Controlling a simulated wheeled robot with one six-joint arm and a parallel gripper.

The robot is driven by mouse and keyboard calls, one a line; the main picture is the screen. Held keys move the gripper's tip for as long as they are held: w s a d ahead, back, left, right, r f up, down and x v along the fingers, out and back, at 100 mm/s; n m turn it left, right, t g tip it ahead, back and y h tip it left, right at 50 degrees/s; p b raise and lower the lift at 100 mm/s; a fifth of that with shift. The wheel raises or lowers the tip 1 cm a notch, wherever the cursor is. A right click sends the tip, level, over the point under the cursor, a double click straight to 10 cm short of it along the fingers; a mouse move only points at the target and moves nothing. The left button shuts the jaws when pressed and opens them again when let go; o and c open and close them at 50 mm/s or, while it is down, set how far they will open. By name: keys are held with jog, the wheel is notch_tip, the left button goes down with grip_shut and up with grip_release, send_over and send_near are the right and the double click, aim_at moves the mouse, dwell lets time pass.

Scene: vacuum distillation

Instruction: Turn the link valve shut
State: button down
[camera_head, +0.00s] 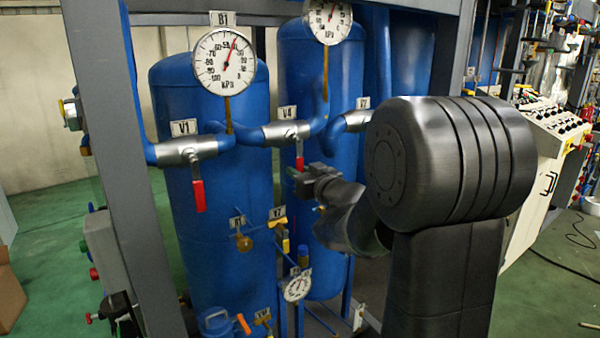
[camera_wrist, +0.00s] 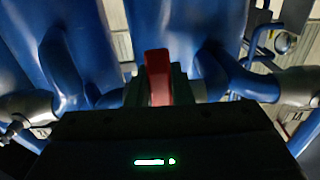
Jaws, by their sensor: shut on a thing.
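The valve labelled V4 (camera_head: 287,134) sits on the pipe between the two blue tanks, and I take it as the link valve. Its red handle (camera_head: 299,162) points down, across the pipe, with its lower end at my gripper (camera_head: 297,176). In the wrist view the red handle (camera_wrist: 158,75) stands upright between the dark fingers of my gripper (camera_wrist: 158,92). The fingers are shut on it. The handle's gripped lower part is partly hidden by the fingers in the head view.
Valve V1 (camera_head: 187,150) on the left has its red handle (camera_head: 198,195) hanging down. Two round gauges (camera_head: 225,62) (camera_head: 327,18) stand above the pipes. A grey frame post (camera_head: 110,130) is at the left. A control console (camera_head: 545,130) is at the right.

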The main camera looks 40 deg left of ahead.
jog(key=c, duration=1.3)
grip_release()
jog(key=shift+d, duration=0.1)
jog(key=b+v, duration=0.2)
jog(key=v, duration=1.1)
jog(key=shift+s+d, duration=0.15)
jog(key=shift+d, duration=0.15)
jog(key=shift+a, duration=0.1)
jog(key=p+x, duration=0.2)
jog(key=x, duration=1.1)
jog(key=shift+a, duration=0.3)
